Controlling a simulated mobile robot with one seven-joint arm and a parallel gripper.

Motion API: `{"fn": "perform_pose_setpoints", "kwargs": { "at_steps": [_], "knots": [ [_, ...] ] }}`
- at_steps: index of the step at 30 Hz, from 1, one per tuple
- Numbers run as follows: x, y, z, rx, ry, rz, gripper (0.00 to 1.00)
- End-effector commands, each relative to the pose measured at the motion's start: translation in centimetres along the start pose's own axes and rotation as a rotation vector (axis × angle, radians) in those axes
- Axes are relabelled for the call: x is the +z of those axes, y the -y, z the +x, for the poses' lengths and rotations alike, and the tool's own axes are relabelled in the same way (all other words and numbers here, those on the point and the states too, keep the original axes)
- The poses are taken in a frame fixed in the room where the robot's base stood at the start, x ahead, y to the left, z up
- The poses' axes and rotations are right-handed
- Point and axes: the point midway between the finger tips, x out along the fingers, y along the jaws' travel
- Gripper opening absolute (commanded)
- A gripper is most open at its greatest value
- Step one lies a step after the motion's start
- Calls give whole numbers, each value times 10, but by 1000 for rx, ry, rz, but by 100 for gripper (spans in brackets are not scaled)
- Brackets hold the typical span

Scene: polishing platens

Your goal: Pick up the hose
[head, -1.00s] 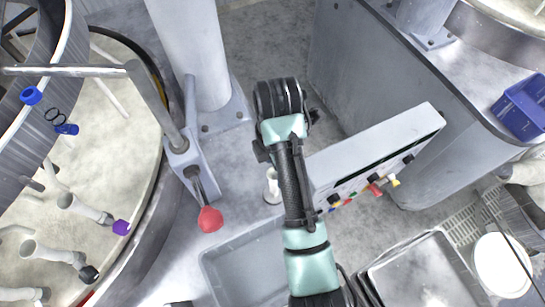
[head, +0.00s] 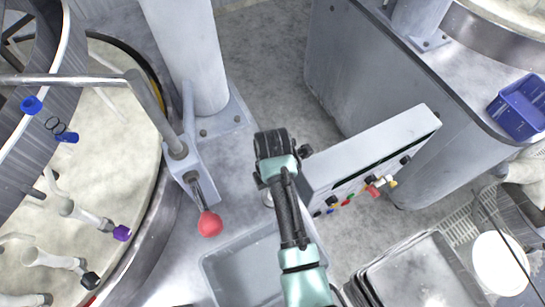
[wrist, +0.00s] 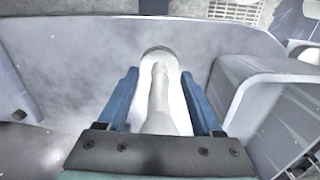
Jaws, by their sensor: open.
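A pale, tube-like thing, which I take to be the hose (wrist: 160,88), rises from a round white base on the grey deck in the wrist view. My gripper (wrist: 161,98) is open, with one blue finger on each side of the hose and a visible gap to each. The hose's near end is hidden behind the dark gripper body. In the head view my arm covers the gripper and most of the hose; only a small pale bit of it (head: 268,198) shows beside the arm.
A control box (head: 370,155) with coloured knobs stands close right of my arm. A red-knobbed lever (head: 209,223) is to the left, beside a thick column (head: 190,60). A grey bin (head: 240,268) lies just below. A large platen (head: 100,170) fills the left.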

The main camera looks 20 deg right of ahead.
Motion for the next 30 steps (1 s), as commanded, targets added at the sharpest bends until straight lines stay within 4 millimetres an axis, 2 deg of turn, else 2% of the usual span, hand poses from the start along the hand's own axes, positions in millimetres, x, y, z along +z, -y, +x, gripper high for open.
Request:
{"fn": "perform_pose_setpoints", "kwargs": {
  "at_steps": [2,3,12,14,25,30],
  "knots": [
    [0,0,0,0,0,0,67],
    [0,0,0,0,0,0,64],
    [0,0,0,-1,0,0,10],
    [0,0,0,0,0,0,0],
    [0,0,-2,0,0,0,0],
    [0,-2,-20,5,1,0,0]
  ]
}}
